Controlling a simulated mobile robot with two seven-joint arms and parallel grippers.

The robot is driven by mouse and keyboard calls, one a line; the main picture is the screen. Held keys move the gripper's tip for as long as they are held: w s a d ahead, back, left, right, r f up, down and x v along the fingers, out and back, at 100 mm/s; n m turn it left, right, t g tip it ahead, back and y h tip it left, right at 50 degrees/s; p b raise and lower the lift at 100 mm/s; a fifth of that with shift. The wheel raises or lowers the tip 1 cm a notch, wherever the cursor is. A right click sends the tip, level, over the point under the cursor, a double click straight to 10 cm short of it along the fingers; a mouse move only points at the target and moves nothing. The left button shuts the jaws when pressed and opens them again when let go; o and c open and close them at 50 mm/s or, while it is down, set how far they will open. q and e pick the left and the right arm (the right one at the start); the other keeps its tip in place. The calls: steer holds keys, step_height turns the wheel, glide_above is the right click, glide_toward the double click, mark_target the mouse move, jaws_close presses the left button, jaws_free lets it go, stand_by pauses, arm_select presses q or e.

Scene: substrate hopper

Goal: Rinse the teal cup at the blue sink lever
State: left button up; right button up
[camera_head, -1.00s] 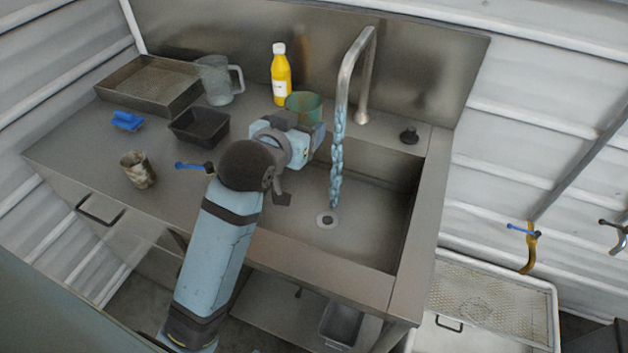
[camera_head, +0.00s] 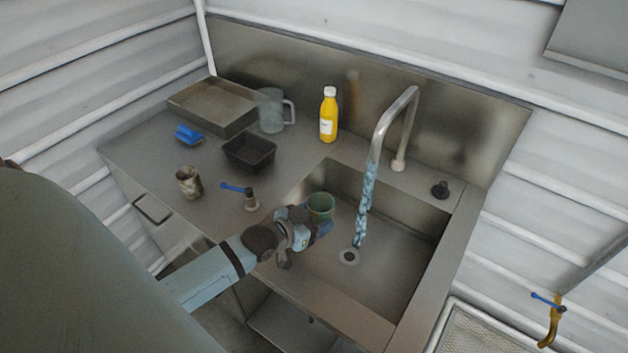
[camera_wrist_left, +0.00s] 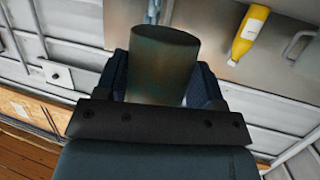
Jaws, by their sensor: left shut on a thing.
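My left gripper (camera_head: 324,229) is shut on the teal cup (camera_head: 320,205), upright over the left part of the sink basin. The cup also fills the middle of the left wrist view (camera_wrist_left: 163,62), between the dark blue finger pads. A stream of water (camera_head: 366,205) falls from the bent faucet (camera_head: 378,130) to the drain, a little right of the cup and apart from it. The blue sink lever (camera_head: 236,188) sits on a short post on the counter, left of the basin. My right gripper is not in view.
The sink basin (camera_head: 395,270) is otherwise empty. A yellow bottle (camera_head: 328,118), a clear jug (camera_head: 271,112), a metal tray (camera_head: 200,121), a black bin (camera_head: 249,154), a blue brush (camera_head: 188,135) and a stained cup (camera_head: 189,183) stand on the counter.

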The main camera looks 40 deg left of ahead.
arm_select(q)
steer(key=b+x, duration=0.2)
steer(key=x, duration=0.1)
steer(key=shift+w+d, duration=0.2)
steer(key=shift+w, duration=0.05)
steer(key=r+b+x, duration=0.1)
steer(key=b+x, duration=0.2)
steer(key=x, duration=0.7)
steer(key=shift+d, duration=0.4)
steer(key=shift+s+d, duration=0.1)
steer(key=shift+d, duration=0.45)
steer(key=shift+a+p, duration=0.15)
steer(key=shift+p, duration=0.2)
steer(key=shift+a, duration=0.45)
